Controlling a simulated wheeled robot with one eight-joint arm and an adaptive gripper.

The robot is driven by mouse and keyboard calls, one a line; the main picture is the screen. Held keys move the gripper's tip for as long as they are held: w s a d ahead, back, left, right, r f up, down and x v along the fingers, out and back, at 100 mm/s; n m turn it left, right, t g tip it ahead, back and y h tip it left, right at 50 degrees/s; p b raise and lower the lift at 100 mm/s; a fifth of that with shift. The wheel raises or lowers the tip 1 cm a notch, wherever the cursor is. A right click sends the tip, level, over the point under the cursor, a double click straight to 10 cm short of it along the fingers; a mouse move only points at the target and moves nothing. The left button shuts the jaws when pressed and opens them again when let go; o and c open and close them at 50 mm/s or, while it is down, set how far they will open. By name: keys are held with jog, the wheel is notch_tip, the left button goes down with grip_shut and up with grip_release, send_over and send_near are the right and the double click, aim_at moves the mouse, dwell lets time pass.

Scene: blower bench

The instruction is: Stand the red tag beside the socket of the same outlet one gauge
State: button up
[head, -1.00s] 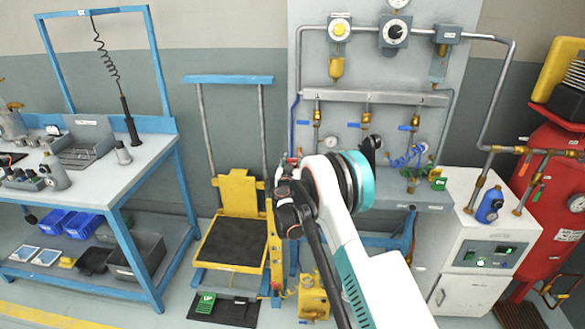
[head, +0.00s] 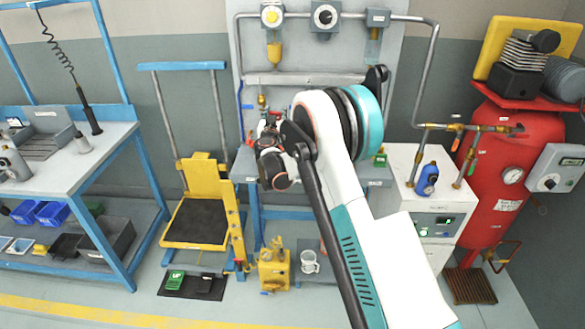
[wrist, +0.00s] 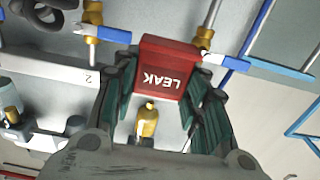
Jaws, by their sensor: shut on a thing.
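The red tag (wrist: 163,80), marked LEAK, is between the fingers of my gripper (wrist: 165,62) in the wrist view, and its lettering appears upside down. My gripper is shut on it. Brass outlet fittings with blue handles show at the upper left (wrist: 91,18) and upper right (wrist: 205,38) of the tag. Another brass fitting (wrist: 147,122) shows between the fingers. A plate marked 2 (wrist: 80,75) lies left of the gripper. In the head view my gripper (head: 268,128) is in front of the panel's lower left. My arm hides most outlets; I cannot make out gauge one or its socket.
A brass outlet (head: 262,98) shows left of my arm under the grey manifold (head: 290,79). A yellow cart (head: 205,205) stands left of the bench. A white cabinet (head: 400,165) and red tank (head: 500,160) stand right. Floor in front is clear.

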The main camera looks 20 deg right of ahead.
jog(key=shift+s+d+f, duration=0.15)
jog(key=shift+f, duration=0.1)
notch_tip(320, 180, down, 19)
jog(key=b, duration=0.7)
jog(key=shift+f, duration=0.2)
jog(key=o, duration=0.7)
